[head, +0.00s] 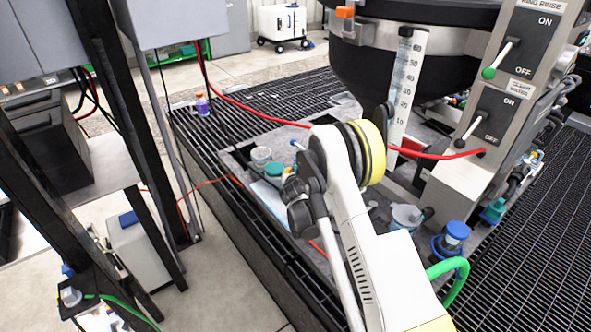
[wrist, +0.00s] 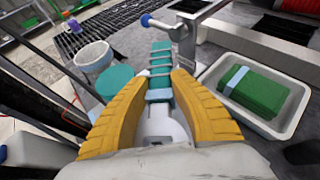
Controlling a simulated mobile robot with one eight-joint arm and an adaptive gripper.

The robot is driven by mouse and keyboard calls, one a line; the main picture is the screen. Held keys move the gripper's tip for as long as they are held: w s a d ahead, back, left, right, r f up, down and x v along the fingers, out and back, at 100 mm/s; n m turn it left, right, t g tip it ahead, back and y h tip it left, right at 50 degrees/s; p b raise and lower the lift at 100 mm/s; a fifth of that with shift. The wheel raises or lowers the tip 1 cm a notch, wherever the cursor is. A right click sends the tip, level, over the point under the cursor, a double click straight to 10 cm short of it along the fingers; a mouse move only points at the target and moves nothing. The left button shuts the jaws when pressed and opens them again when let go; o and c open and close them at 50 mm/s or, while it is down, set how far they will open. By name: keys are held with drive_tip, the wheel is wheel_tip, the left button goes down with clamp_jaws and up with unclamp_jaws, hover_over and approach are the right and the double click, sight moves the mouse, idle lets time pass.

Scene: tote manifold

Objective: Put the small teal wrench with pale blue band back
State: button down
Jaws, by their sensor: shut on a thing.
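In the wrist view my gripper (wrist: 157,84) has its two yellow fingers closed around a narrow teal piece with a pale blue band (wrist: 160,95), which looks like the small teal wrench. The band sits between the fingers. Beyond it, in line, several short teal segments (wrist: 161,59) are separated by pale or grey strips. I cannot tell whether these belong to the held wrench or to a rack behind it. In the head view my arm hides the gripper and the wrench.
A white tray (wrist: 207,79) holding a green block with a pale blue band (wrist: 254,90) is right of my gripper. A metal post with lever (wrist: 186,40) stands just beyond. A white bowl (wrist: 93,56) and teal round object (wrist: 115,82) are left. A measuring column (head: 405,85) rises behind my arm.

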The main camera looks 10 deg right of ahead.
drive_tip(key=shift+f+b, duration=1.25)
drive_tip(key=shift+f, duration=2)
drive_tip(key=shift+f, duration=0.6)
drive_tip(key=c, duration=1.1)
unclamp_jaws()
drive_tip(key=shift+c, duration=0.2)
drive_tip(key=shift+s, duration=0.15)
